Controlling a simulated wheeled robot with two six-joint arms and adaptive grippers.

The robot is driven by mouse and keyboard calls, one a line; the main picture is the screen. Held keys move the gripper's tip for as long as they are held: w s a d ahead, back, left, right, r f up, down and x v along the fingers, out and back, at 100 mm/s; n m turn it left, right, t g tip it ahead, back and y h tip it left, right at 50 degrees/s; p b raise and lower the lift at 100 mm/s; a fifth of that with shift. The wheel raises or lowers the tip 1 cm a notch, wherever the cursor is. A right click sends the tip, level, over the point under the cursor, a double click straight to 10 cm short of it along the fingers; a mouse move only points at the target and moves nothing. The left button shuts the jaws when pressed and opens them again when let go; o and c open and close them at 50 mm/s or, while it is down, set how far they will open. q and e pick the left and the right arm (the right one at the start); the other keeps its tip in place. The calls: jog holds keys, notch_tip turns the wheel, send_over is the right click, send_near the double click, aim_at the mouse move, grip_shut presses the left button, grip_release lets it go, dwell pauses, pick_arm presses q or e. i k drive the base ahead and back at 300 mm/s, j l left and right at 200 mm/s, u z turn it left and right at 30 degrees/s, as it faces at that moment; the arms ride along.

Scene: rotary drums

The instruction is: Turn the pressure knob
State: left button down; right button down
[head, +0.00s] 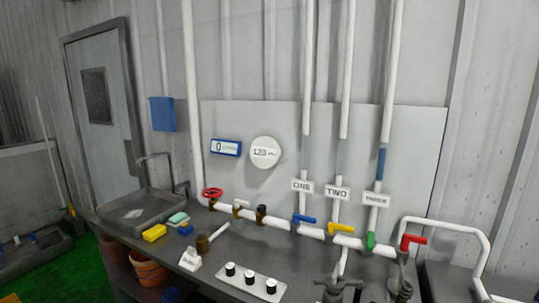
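A red round knob (212,193) sits at the left end of the white pipe, above the bench. A round white gauge (265,152) on the wall panel reads what looks like 120. A blue-framed display (225,147) beside it shows 0. A white plate (250,282) with three black-and-white knobs lies at the bench's front. No readable label shows which knob is for pressure. Neither of my grippers can be made out in this view.
Blue (304,219), yellow (341,229), green (370,240) and red (413,240) valve handles line the pipe. A sink (137,212), a yellow sponge (154,233) and a small white sign (190,260) are left. A dark metal fitting (338,291) stands at front.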

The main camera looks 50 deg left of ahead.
aim_at(262, 208)
jog(key=u, duration=1.65)
